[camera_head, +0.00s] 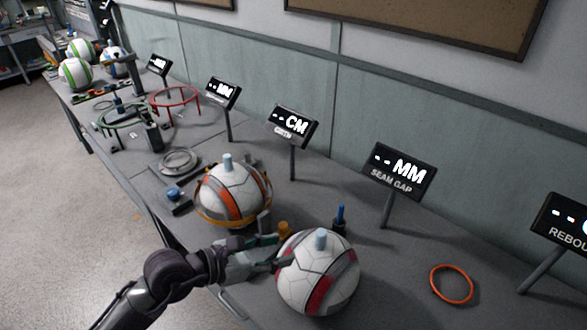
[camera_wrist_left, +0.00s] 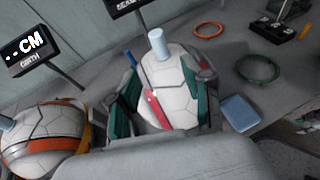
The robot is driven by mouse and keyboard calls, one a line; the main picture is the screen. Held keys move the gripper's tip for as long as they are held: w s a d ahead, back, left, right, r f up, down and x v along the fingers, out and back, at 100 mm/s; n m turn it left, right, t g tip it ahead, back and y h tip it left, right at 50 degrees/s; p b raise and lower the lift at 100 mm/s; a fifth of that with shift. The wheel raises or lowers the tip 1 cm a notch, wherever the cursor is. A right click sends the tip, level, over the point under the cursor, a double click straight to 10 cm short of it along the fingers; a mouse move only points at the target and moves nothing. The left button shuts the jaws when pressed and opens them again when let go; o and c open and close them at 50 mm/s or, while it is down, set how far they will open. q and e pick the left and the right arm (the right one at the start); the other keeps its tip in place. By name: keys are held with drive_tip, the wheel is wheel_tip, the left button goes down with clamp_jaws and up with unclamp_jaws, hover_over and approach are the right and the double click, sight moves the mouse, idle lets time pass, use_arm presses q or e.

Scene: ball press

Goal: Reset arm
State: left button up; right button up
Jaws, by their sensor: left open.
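My left gripper (camera_head: 279,251) is open, its green-padded fingers pointing right at a white ball with red and grey panels (camera_head: 318,273). In the left wrist view the fingers (camera_wrist_left: 165,98) stand on either side of this ball (camera_wrist_left: 176,97); I cannot tell whether they touch it. A light blue peg (camera_head: 321,239) stands up from the ball's top. My left arm reaches in from the lower left of the head view. My right gripper does not show.
A white and orange ball (camera_head: 232,195) sits in a ring close behind my left gripper. Signs on posts, such as the seam gap display (camera_head: 398,172), line the wall side. An orange ring (camera_head: 451,284) lies on the bench to the right, with clear surface around it.

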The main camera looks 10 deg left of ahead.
use_arm(q)
drive_tip(key=a+r+n+t+y, duration=0.25)
drive_tip(key=r+n+t, duration=0.4)
drive_tip(key=n, duration=0.35)
drive_tip(key=a+r+n+t+y, duration=0.1)
drive_tip(key=a+r+n+t, duration=0.3)
drive_tip(key=r+n+t, duration=0.45)
drive_tip(key=s+a+f+n+g+y, duration=0.3)
drive_tip(key=a+f+n+g+y, duration=0.7)
drive_tip(key=n, duration=1)
drive_tip(key=s+d+f+n+g+h, duration=0.1)
drive_tip(key=s+d+f+n+g, duration=0.15)
drive_tip(key=s+f+g, duration=0.45)
drive_tip(key=s+d+f+n+g+h, duration=0.2)
drive_tip(key=s+f+n+g, duration=0.1)
drive_tip(key=s+f, duration=0.75)
wheel_tip(320, 180, down, 29)
drive_tip(key=s+g, duration=0.1)
drive_tip(key=s, duration=0.1)
drive_tip(key=s+a+f+g, duration=0.1)
drive_tip(key=s+a+f, duration=0.1)
drive_tip(key=s+f, duration=1.2)
drive_tip(key=shift+s+a+g, duration=0.3)
drive_tip(key=shift+s, duration=0.65)
